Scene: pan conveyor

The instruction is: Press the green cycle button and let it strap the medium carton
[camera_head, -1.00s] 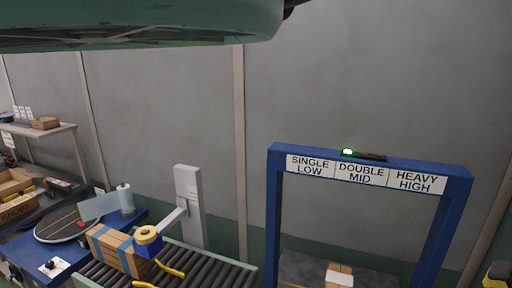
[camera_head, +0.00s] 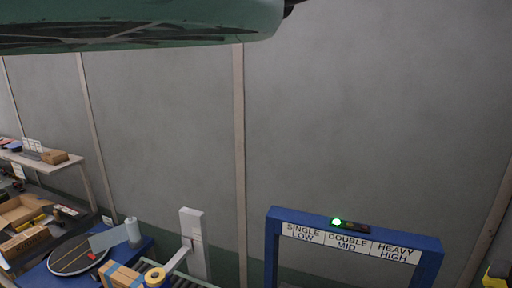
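A blue strapping arch (camera_head: 428,243) stands at the lower right, cut off by the bottom edge. Its sign (camera_head: 346,243) reads SINGLE LOW, DOUBLE MID and HEAVY HIGH. A green light (camera_head: 336,222) glows on top of the arch, at one end of a dark bar; I cannot tell whether it is a lamp or the cycle button. The inside of the arch is below the picture, so no carton shows there. A brown carton (camera_head: 119,275) is partly visible at the bottom left; I cannot tell its size class. My gripper is not in view.
A blue table (camera_head: 37,277) with a round turntable (camera_head: 76,256) is at the left, with shelving beyond. A grey wall fills the background.

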